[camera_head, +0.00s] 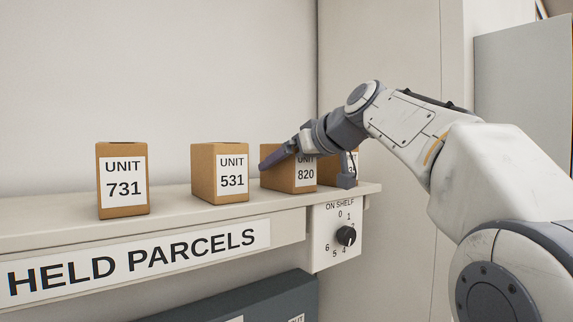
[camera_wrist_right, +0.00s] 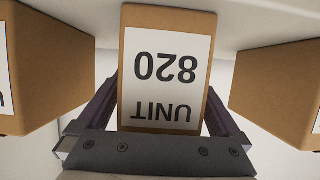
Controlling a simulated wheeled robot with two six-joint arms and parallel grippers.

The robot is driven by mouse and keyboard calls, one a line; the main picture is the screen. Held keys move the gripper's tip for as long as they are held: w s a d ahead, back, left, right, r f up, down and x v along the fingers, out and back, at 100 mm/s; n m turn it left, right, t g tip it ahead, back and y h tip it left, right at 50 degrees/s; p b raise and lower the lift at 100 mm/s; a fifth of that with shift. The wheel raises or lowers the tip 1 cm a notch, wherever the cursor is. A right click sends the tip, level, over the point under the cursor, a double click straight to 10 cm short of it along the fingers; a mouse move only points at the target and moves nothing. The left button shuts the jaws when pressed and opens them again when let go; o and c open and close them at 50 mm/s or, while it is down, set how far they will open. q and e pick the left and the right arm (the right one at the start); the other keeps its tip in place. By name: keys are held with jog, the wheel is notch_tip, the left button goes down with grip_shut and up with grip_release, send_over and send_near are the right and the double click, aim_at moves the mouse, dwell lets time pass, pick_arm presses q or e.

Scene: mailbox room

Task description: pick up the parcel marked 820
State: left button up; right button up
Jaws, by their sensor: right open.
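The parcel marked 820 (camera_head: 282,181) is a brown box with a white label, upright on the shelf. My right gripper (camera_head: 305,172) is at this parcel and partly hides it and its label in the head view. In the right wrist view the 820 parcel (camera_wrist_right: 166,70) shows upside down, between the two dark fingers of my open right gripper (camera_wrist_right: 160,115). One finger is on each side of the box. I cannot tell whether either finger touches it. My left gripper is not in view.
The parcel marked 531 (camera_head: 220,172) stands close left of 820, and 731 (camera_head: 123,180) farther left. Another parcel (camera_head: 328,171), mostly hidden, stands close on the right. The shelf (camera_head: 172,207) has a HELD PARCELS sign and a dial (camera_head: 346,236) below its right end.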

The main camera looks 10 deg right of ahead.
grip_shut()
jog(key=shift+r, duration=0.15)
jog(key=shift+r, duration=0.1)
